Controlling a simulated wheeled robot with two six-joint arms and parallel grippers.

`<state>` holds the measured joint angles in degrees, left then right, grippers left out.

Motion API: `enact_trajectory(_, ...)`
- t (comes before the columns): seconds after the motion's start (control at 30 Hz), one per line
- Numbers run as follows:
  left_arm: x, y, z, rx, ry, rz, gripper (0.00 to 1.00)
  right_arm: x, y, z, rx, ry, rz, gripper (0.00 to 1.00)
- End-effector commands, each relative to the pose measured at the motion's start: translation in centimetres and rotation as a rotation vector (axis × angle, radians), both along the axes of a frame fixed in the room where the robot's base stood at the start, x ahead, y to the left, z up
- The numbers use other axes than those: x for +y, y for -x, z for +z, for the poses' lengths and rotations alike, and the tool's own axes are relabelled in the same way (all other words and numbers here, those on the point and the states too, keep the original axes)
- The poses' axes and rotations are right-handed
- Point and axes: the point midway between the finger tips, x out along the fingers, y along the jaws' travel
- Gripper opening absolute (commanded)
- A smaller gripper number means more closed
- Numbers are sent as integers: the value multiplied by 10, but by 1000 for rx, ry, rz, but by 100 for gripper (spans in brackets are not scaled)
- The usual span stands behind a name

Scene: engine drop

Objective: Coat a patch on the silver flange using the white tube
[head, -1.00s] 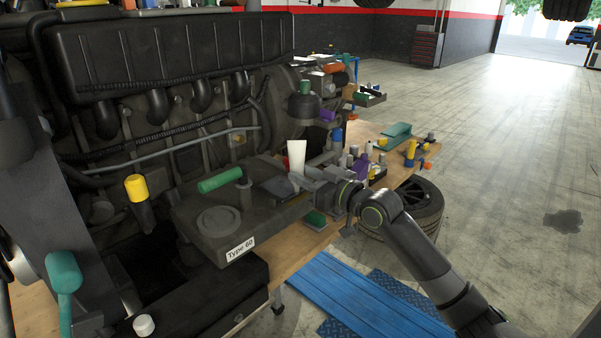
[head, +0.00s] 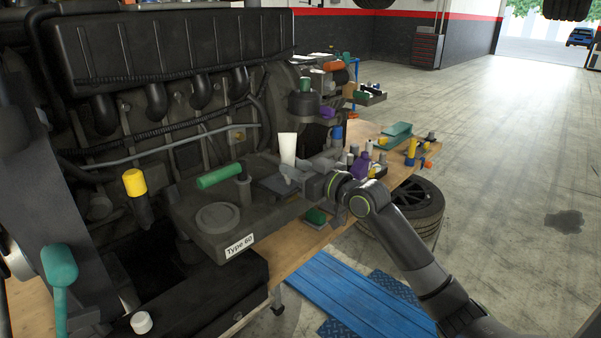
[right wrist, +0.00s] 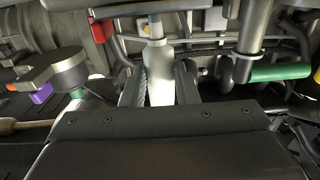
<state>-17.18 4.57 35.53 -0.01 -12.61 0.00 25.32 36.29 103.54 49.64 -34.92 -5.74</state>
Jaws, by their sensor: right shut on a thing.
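The white tube (head: 287,148) stands roughly upright in the head view, above the dark block beside the engine. My right gripper (head: 289,173) is shut on its lower part. In the right wrist view the white tube (right wrist: 160,75) lies between the two dark fingers (right wrist: 160,92). I cannot pick out the silver flange with certainty, nor tell whether the tube touches anything. My left gripper is not in view.
A dark block labelled "Type 60" (head: 180,213) carries a green cylinder (head: 219,176) and an upright grey post (head: 243,190). The large engine (head: 180,70) stands behind. Several small coloured parts crowd the wooden bench (head: 372,133) right of my gripper.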

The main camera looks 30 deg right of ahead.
Motion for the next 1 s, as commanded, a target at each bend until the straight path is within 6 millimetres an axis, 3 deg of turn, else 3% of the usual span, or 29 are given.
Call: enact_trajectory(1.0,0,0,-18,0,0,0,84,14,-41,0,1,-1,-1,4)
